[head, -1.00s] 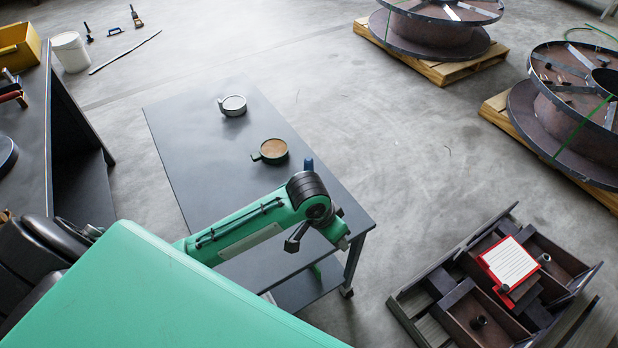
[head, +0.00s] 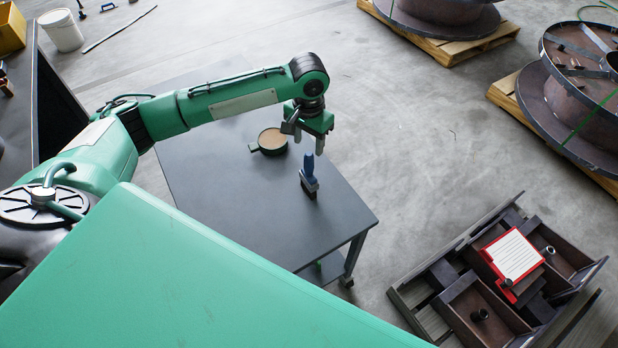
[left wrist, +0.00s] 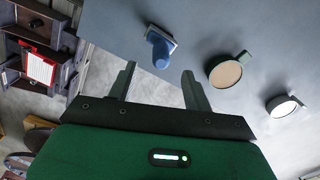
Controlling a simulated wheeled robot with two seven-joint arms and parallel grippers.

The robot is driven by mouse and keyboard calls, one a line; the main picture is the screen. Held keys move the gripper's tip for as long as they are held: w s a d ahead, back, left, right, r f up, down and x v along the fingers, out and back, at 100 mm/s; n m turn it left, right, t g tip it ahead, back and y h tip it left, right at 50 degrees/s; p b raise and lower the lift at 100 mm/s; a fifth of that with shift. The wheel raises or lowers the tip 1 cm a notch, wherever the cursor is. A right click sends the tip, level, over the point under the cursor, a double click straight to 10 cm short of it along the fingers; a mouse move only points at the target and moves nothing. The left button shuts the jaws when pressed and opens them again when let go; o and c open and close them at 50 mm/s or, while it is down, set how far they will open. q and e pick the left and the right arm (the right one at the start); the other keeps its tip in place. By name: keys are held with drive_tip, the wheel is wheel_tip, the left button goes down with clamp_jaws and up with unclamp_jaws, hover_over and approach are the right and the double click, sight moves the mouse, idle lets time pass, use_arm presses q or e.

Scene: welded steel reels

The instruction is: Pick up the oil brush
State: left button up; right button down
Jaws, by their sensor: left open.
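The oil brush (head: 309,176) stands upright on the dark table (head: 230,220), its blue handle up and its dark head down. In the left wrist view the oil brush (left wrist: 160,49) shows end-on, beyond the fingertips and between their lines. My left gripper (head: 306,147) is open and empty, above the table and just behind the brush in the head view. Its two fingers also show in the left wrist view (left wrist: 158,78). The gripper does not touch the brush. My right gripper is not in view.
A round cup with a tan top (head: 272,140) stands on the table near the gripper. A second round metal cup (left wrist: 284,106) shows in the left wrist view. A compartmented steel crate (head: 440,283) with a red-framed sheet (head: 515,255) lies right of the table. Reels on pallets (head: 440,45) stand behind.

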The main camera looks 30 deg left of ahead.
sight(309, 154)
use_arm(q)
wheel_tip(309, 154, down, 5)
drive_tip(key=shift+f, duration=0.2)
drive_tip(key=shift+w+f, duration=0.1)
drive_tip(key=shift+f, duration=0.5)
wheel_tip(309, 154, down, 4)
drive_tip(key=shift+w+a+r+p, duration=0.1)
drive_tip(key=shift+w+r+p, duration=0.05)
drive_tip(key=shift+p, duration=0.35)
drive_tip(key=shift+f, duration=0.25)
drive_tip(key=shift+c, duration=0.2)
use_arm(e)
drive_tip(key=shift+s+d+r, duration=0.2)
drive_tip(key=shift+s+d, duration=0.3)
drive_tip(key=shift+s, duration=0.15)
use_arm(q)
drive_tip(key=c, duration=0.8)
drive_tip(key=shift+c, duration=1.2)
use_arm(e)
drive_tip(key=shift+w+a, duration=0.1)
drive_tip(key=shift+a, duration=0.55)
